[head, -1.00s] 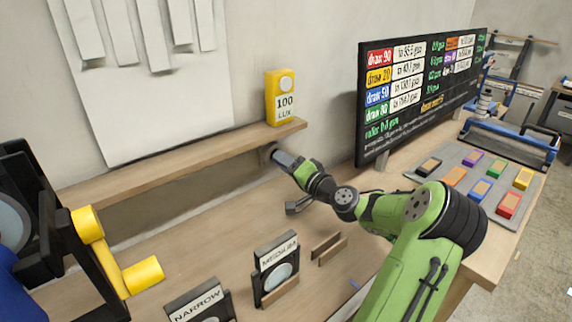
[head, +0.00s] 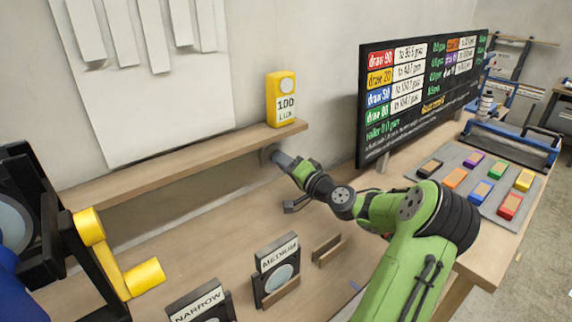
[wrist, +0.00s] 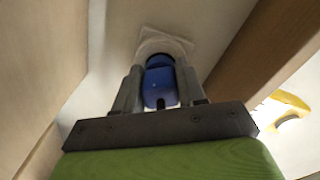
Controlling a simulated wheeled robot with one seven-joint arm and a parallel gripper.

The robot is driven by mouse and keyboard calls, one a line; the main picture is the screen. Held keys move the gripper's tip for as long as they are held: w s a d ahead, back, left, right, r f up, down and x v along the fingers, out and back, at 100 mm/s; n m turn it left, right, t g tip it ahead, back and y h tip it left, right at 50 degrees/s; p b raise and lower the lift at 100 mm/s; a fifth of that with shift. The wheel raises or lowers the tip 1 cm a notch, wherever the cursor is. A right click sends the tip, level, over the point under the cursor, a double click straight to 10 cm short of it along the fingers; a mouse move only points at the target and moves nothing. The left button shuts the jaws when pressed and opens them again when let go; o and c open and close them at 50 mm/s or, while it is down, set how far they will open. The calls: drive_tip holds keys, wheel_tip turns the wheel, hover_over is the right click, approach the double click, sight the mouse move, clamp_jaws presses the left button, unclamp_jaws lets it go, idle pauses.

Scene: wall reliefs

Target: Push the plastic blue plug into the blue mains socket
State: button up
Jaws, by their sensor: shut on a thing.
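My gripper (wrist: 158,88) is shut on the blue plug (wrist: 160,92), which sits between the two grey fingers in the wrist view. Just beyond the plug is a pale rounded fitting (wrist: 168,44) on the wall. More blue shows at the plug's far end, inside the fitting's rim. I cannot tell whether this is plug or socket, or how deep the plug sits. In the head view my gripper (head: 277,156) reaches the wall just under the shelf; a grey round edge shows at its tip, and the plug is hidden there.
A wooden shelf (head: 180,165) runs just above my gripper and carries a yellow 100 LUX box (head: 284,98). Below, the bench holds a MEDIUM stand (head: 276,270) and a NARROW stand (head: 200,303). A black board (head: 420,95) stands to the right.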

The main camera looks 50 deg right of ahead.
drive_tip(key=shift+w, duration=0.4)
drive_tip(key=o, duration=1.1)
drive_tip(key=s, duration=0.5)
drive_tip(key=s+a+p, duration=0.1)
drive_tip(key=s, duration=0.9)
drive_tip(key=shift+s+a+p, duration=0.3)
drive_tip(key=shift+a, duration=0.1)
drive_tip(key=shift+c, duration=0.2)
